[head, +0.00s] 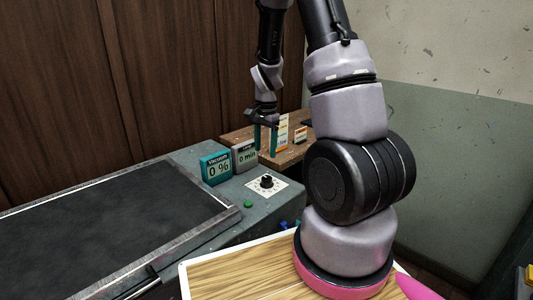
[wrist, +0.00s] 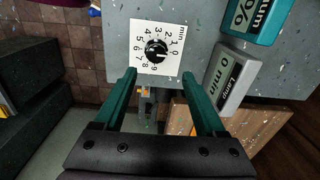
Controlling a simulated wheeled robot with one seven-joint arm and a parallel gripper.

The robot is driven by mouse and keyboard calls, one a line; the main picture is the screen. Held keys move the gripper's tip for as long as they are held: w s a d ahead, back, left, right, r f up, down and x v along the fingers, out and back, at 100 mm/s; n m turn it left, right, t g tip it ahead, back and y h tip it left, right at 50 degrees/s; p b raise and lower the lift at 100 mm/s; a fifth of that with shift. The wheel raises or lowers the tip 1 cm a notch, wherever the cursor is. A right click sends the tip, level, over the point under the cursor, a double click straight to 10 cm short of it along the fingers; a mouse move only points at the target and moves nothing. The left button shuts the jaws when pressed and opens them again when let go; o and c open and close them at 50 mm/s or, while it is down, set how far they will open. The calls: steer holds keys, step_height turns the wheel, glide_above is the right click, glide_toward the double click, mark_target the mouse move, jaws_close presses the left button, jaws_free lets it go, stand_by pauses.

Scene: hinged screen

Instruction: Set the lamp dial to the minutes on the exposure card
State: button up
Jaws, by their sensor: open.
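The lamp dial (head: 267,181) is a black knob on a white plate on the grey bench top. In the wrist view the dial (wrist: 156,49) is ringed by numbers and marked "min"; I cannot make out its pointer for sure. The lamp display (head: 245,158) reads 0 min. My gripper (head: 265,151) is open and empty, its green fingers pointing down near the dial; in the wrist view the dial lies just beyond and between the fingertips (wrist: 159,72). A white and orange card (head: 283,131) stands on the wooden shelf behind; its text is too small to read.
A teal vacuum display (head: 216,168) reading 0 % stands left of the lamp display. A green button (head: 248,204) sits in front of the dial. A smaller card (head: 300,135) is on the shelf. A dark framed bed (head: 100,235) fills the left.

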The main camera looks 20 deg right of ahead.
mark_target(267, 177)
steer(key=f, duration=0.3)
steer(key=shift+d, duration=0.3)
step_height(267, 177, down, 8)
steer(key=shift+f, duration=0.2)
steer(key=c, duration=0.7)
steer(key=shift+c, duration=0.2)
